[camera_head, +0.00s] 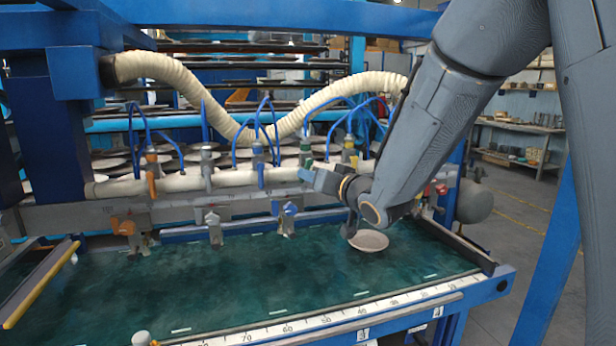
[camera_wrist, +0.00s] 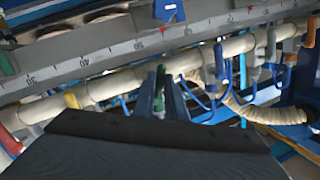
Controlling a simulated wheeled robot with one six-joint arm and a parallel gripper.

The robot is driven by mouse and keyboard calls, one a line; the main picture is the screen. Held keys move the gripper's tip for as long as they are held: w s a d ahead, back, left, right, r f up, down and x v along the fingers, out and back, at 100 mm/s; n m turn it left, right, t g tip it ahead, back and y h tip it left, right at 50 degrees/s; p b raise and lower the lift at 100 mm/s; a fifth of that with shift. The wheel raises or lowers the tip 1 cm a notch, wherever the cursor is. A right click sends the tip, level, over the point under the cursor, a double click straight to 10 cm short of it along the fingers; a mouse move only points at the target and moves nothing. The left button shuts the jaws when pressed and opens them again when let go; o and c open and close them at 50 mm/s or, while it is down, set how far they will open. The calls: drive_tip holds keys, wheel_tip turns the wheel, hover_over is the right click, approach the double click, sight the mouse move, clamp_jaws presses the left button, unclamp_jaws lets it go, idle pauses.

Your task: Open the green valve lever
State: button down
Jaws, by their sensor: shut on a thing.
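The green valve lever (camera_head: 307,165) sits on the cream pipe, right at the tip of my gripper (camera_head: 312,175) in the head view. In the wrist view the green lever (camera_wrist: 160,86) shows upright between the fingers of my gripper (camera_wrist: 165,92). The fingers are close together and shut on the lever. The valve body beneath it is mostly hidden by my gripper and wrist.
Other levers stand along the same cream pipe (camera_head: 130,187): an orange one (camera_head: 151,184) and a blue one (camera_head: 260,174). Thin blue hoses and a thick cream hose (camera_head: 168,70) arch above.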

drive_tip(key=n, duration=0.2)
drive_tip(key=d+n+h, duration=0.1)
drive_tip(key=n, duration=0.1)
drive_tip(key=shift+w+d+g+h+b, duration=0.1)
drive_tip(key=shift+w+g+h+b, duration=0.05)
drive_tip(key=shift+g+h+b, duration=0.15)
idle(0.5)
drive_tip(key=c, duration=1.8)
unclamp_jaws()
drive_tip(key=shift+d, duration=0.1)
drive_tip(key=b+v, duration=0.1)
drive_tip(key=v, duration=0.6)
drive_tip(key=shift+s, duration=0.35)
drive_tip(key=shift+d, duration=0.15)
